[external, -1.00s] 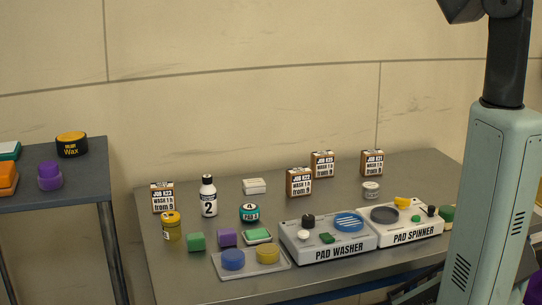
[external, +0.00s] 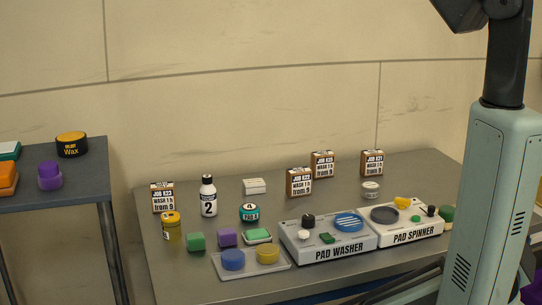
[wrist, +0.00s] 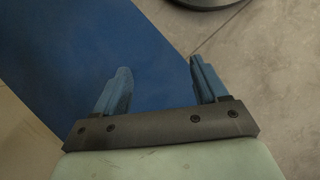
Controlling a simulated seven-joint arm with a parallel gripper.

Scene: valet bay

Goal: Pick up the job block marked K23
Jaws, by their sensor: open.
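The job block marked K23 (external: 162,198) is a brown block with a white label. It stands upright near the left back corner of the grey table in the external view, with a yellow-lidded jar in front of it. Three similar job blocks stand farther right: one (external: 299,182) in front, one (external: 322,164) behind it and one (external: 372,163) to the right. My gripper (wrist: 158,88) shows in the wrist view with its two blue fingers apart and nothing between them. It is over a blue surface and grey floor, away from the blocks. It is not visible in the external view.
A white bottle (external: 208,196) stands right of the K23 block, and the yellow-lidded jar (external: 171,226) is close in front. Pad washer (external: 328,241) and pad spinner (external: 404,226) fill the front right. A side table (external: 92,188) stands at the left.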

